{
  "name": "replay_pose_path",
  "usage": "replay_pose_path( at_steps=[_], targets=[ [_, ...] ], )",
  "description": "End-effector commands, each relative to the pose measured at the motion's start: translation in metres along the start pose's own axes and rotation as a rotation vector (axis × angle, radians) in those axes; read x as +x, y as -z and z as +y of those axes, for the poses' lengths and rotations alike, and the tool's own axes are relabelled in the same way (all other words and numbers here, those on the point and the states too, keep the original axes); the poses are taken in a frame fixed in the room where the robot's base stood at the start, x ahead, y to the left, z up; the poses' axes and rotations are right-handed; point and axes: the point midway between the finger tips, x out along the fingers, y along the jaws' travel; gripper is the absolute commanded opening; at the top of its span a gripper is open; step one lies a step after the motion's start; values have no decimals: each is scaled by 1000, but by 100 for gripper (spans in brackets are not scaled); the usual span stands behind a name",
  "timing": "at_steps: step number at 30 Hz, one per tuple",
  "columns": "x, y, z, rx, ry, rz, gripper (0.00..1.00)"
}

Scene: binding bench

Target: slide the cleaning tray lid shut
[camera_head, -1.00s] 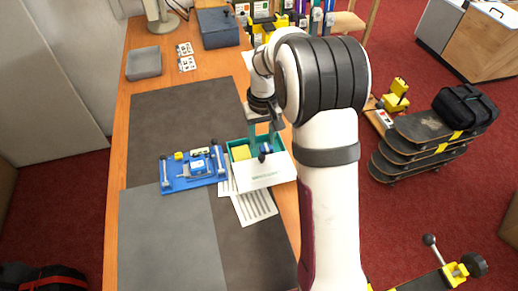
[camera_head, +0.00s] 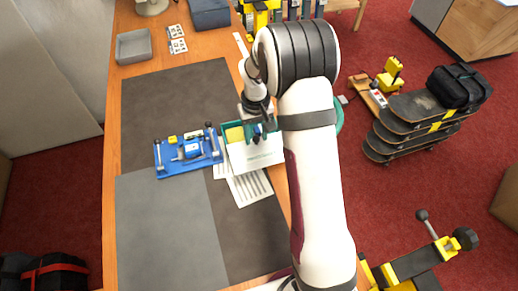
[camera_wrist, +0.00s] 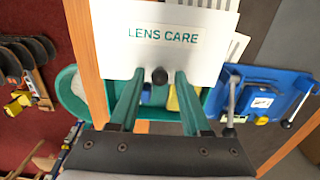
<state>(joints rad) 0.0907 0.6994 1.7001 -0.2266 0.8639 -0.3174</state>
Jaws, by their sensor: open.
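The cleaning tray (camera_head: 224,133) is a teal box near the right edge of the bench. Its white lid (camera_head: 262,158) covers the near part, and the far part is uncovered, showing a yellow block (camera_head: 235,134) and something blue. In the wrist view the lid (camera_wrist: 200,58) reads "LENS CARE". A dark knob (camera_wrist: 160,76) stands at the lid's edge by the opening. My gripper (camera_wrist: 159,80) is open, with one teal finger on each side of the knob and gaps between. In the head view my gripper (camera_head: 256,131) is over the opening; the arm hides part of the tray.
A blue fixture (camera_head: 190,152) with upright posts is close to the tray's left. Printed sheets (camera_head: 250,189) lie under and before the tray. A grey bin (camera_head: 133,47) stands at the back left. The dark mat (camera_head: 165,100) is mostly clear.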

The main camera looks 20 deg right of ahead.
Motion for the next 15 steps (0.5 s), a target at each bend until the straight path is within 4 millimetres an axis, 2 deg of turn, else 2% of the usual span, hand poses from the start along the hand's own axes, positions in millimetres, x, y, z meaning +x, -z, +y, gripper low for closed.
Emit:
replay_pose_path(
  at_steps=[1, 9, 15],
  targets=[
    [0, 0, 0, 0, 0, 0, 48],
    [0, 0, 0, 0, 0, 0, 0],
    [0, 1, 0, 0, 0, 0, 0]
  ],
)
